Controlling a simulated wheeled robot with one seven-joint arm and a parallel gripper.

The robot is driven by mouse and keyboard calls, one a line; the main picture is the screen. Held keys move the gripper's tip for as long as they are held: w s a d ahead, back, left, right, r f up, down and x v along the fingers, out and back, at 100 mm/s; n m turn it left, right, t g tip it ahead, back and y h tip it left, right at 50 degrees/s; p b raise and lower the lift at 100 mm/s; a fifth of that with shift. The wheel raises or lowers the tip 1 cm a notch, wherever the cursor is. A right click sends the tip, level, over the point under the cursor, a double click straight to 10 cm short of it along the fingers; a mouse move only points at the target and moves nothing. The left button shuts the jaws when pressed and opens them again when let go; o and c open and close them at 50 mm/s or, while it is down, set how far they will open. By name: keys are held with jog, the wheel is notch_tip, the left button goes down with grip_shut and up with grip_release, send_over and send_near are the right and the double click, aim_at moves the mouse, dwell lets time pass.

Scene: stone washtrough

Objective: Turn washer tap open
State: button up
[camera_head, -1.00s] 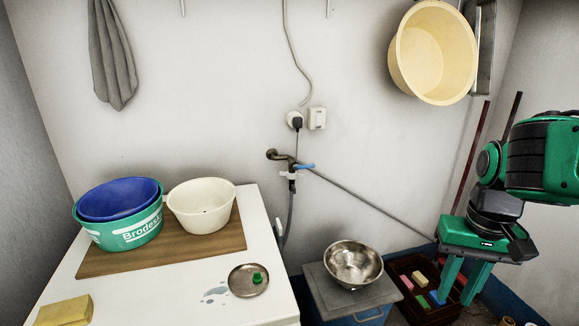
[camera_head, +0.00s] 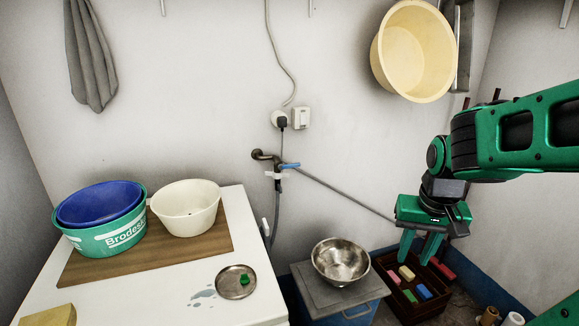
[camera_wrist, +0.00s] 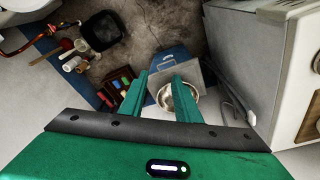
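The tap (camera_head: 268,157) is on the back wall, a dark brass body with a blue lever (camera_head: 289,165) pointing right. A small white valve piece (camera_head: 276,175) sits just below it, with a grey hose hanging down. I cannot tell from here which way the valve is set. My gripper (camera_head: 416,258) points down, to the right of and lower than the tap, well apart from it. Its two green fingers are apart with nothing between them, as the wrist view (camera_wrist: 160,77) also shows. The tap cannot be made out in the wrist view.
A white washer (camera_head: 110,292) with basins stands at left. A steel bowl (camera_head: 341,262) rests on a grey-lidded blue box below the tap. A crate of coloured blocks (camera_head: 398,299) is under my gripper. A cream tub (camera_head: 413,52) hangs above. A grey hose slants right from the tap.

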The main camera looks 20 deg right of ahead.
jog(key=w+a+f+t, duration=0.1)
jog(key=w+f+t, duration=0.15)
jog(key=w, duration=1.25)
jog(key=m+t+y, duration=0.1)
jog(key=m+t, duration=1.1)
jog(key=t, duration=0.2)
send_near(295, 166)
jog(key=w, duration=0.4)
jog(key=shift+w+r, duration=0.15)
jog(key=w, duration=1)
jog(key=shift+w, duration=0.15)
grip_shut()
